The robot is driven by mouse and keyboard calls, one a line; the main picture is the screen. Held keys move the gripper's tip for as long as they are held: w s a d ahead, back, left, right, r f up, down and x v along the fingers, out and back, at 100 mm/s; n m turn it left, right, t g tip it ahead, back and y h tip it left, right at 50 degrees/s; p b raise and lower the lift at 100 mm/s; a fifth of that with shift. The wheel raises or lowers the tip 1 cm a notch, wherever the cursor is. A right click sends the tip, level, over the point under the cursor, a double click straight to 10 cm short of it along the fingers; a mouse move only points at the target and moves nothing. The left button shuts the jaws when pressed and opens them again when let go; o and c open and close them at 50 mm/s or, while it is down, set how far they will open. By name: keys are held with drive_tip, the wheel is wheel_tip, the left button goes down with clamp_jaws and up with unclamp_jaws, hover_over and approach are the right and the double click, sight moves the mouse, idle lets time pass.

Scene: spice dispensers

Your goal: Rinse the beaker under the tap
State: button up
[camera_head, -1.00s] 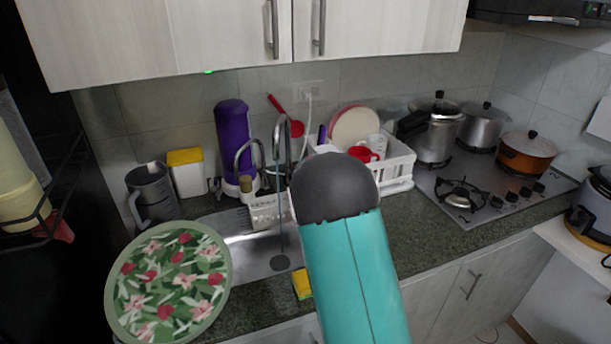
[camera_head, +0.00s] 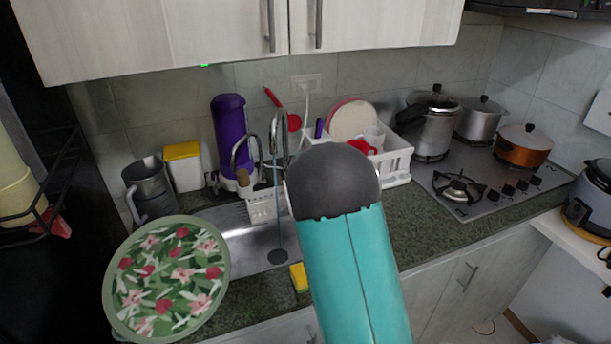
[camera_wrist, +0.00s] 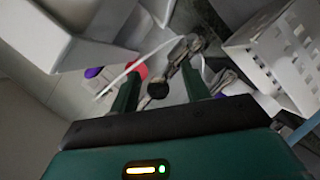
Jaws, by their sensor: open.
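A dark grey jug with a handle (camera_head: 147,188), the only beaker-like vessel I can pick out clearly, stands upright on the counter left of the sink. The tap (camera_head: 281,128) rises behind the sink (camera_head: 245,247), and a thin stream of water (camera_head: 279,205) falls from it to the basin. My teal arm covers the middle right of the head view and hides my gripper there. In the wrist view my gripper (camera_wrist: 160,90) is open, with its two green fingers apart. A dark round end of a metal piece shows between them; I cannot tell whether it is close.
A large floral plate (camera_head: 168,280) covers the sink's left front. A yellow sponge (camera_head: 299,278) lies at the front edge. A white dish rack (camera_head: 397,160) stands right, beside the stove (camera_head: 490,180) with several pots.

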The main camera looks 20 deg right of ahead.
drive_tip(key=v, duration=1.2)
drive_tip(key=s+a+r+m+g+y, duration=0.2)
drive_tip(key=s+a+r, duration=0.1)
drive_tip(key=s, duration=0.5)
drive_tip(key=s+a+r+m+g+y, duration=0.1)
drive_tip(key=s+a+r+m+g, duration=0.1)
drive_tip(key=s+a, duration=0.3)
drive_tip(key=s+r, duration=0.1)
drive_tip(key=s, duration=0.2)
drive_tip(key=shift+s+r+m+y, duration=0.25)
drive_tip(key=shift+m+y, duration=0.15)
drive_tip(key=shift+o, duration=0.4)
drive_tip(key=s+a+m+g, duration=0.1)
drive_tip(key=s+a+g, duration=0.1)
drive_tip(key=s, duration=0.7)
drive_tip(key=s+a+m+g, duration=0.1)
drive_tip(key=s+m+g, duration=0.1)
drive_tip(key=s, duration=0.6)
drive_tip(key=shift+s+a+r, duration=0.25)
drive_tip(key=shift+s+a, duration=0.1)
drive_tip(key=o, duration=0.3)
drive_tip(key=shift+s+f, duration=0.1)
drive_tip(key=shift+s, duration=0.25)
drive_tip(key=o, duration=0.3)
